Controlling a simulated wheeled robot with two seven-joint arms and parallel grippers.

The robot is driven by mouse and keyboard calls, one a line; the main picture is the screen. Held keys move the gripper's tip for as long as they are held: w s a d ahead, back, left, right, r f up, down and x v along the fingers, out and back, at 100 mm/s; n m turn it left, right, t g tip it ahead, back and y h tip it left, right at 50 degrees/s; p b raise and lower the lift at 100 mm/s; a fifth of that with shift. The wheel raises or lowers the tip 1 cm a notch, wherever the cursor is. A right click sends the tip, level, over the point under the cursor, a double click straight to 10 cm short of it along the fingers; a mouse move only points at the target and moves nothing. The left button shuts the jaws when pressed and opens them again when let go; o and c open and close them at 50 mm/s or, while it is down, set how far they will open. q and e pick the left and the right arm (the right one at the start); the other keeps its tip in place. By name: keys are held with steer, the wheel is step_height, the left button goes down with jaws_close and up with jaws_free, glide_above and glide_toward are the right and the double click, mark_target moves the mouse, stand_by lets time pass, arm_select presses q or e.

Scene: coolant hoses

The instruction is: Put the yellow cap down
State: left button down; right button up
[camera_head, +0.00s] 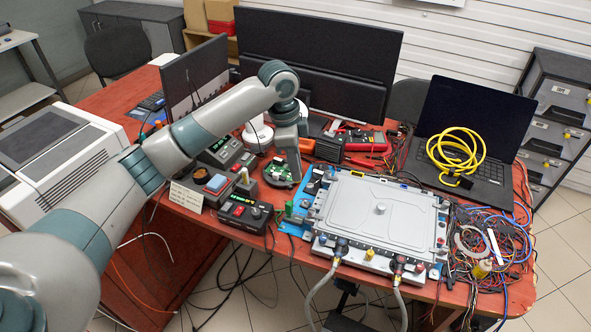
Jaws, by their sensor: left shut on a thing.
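My left gripper (295,176) points down over the middle of the table, left of the silver cold plate (385,215). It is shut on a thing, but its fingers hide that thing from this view. I take it as the yellow cap, though no yellow shows clearly at the fingertips. A small yellow piece (369,254) stands on the plate's front edge between two hose connectors. I cannot tell from here whether it is a cap. My right gripper is not in view.
Two grey hoses (318,300) hang from the plate's front. A green circuit board (277,171) and control boxes (245,213) crowd the left. Tangled wires (490,235) and a laptop (470,135) with a yellow coil (455,150) fill the right. Monitors (318,66) stand behind.

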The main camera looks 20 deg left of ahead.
arm_select(q)
steer(key=s+r+n+t+y, duration=0.1)
steer(key=s+r+n, duration=0.5)
steer(key=s+n, duration=0.4)
steer(key=shift+r+n+y, duration=0.15)
steer(key=shift+n+y, duration=0.25)
steer(key=shift+n, duration=2)
steer(key=shift+d, duration=0.1)
